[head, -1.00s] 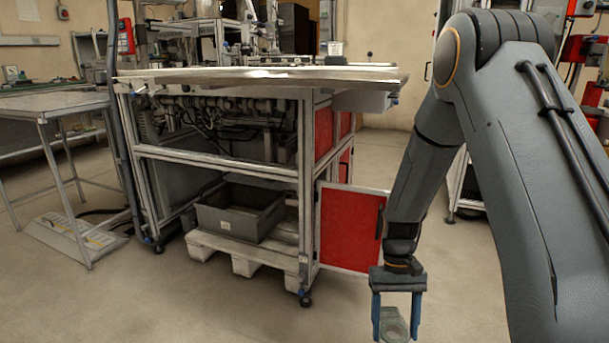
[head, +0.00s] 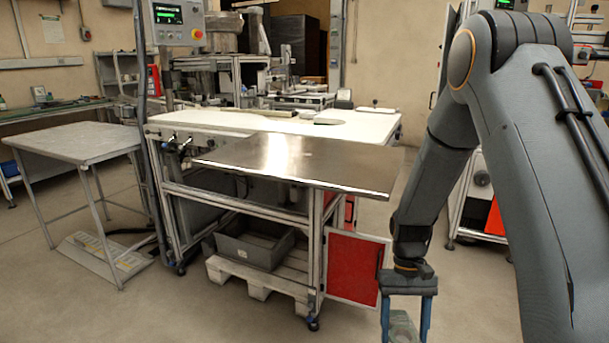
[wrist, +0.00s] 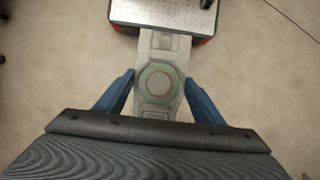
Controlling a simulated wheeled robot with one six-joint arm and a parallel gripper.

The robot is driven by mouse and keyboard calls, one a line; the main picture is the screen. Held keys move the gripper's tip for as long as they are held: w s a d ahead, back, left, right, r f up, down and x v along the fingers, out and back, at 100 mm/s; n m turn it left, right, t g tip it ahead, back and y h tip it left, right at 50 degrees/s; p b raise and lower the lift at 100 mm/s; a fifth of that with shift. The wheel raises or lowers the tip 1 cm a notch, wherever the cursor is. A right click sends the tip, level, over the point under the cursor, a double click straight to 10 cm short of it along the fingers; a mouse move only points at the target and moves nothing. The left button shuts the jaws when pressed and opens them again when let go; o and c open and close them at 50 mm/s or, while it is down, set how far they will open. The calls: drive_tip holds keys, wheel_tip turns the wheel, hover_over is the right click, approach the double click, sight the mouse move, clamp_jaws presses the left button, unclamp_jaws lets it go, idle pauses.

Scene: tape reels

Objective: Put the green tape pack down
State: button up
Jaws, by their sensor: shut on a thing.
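The green tape pack (head: 402,326) is a pale grey-green piece hanging between the two blue fingers of my gripper (head: 405,338), cut off by the bottom edge of the head view. In the wrist view the tape pack (wrist: 158,82) shows a flat face with a green ring around a grey centre. My gripper (wrist: 160,88) is shut on it, one finger at each side. The pack is held in the air over the floor, right of and in front of the workbench in the head view.
The workbench has a bare shiny metal plate (head: 300,158) at its front and a white top (head: 240,122) behind, bearing several small items. A red door (head: 355,268) stands below. A grey side table (head: 75,143) is at left, empty. A grey crate (head: 252,248) sits on a pallet.

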drive_tip(key=s+a+r+m+y+p, duration=0.1)
drive_tip(key=s+r+m+p, duration=0.15)
drive_tip(key=r+p, duration=1.1)
drive_tip(key=s+a+r+m+p, duration=0.1)
drive_tip(key=s+r+p, duration=0.3)
drive_tip(key=r+p, duration=0.95)
drive_tip(key=w+a+r+m+t, duration=0.1)
drive_tip(key=a+r+m+t, duration=0.1)
drive_tip(key=a+r+m, duration=0.2)
drive_tip(key=w+a+r+m+t+y+p, duration=0.1)
drive_tip(key=w+a+r+m+t, duration=0.1)
drive_tip(key=r+m, duration=0.8)
drive_tip(key=w+a+r+m+t+y, duration=0.1)
drive_tip(key=a+r+m+t, duration=0.2)
drive_tip(key=a+r+m, duration=0.3)
drive_tip(key=r+m, duration=0.1)
drive_tip(key=m, duration=0.2)
drive_tip(key=shift+w+a+t+p, duration=0.3)
drive_tip(key=shift+a, duration=0.1)
drive_tip(key=shift+w, duration=0.15)
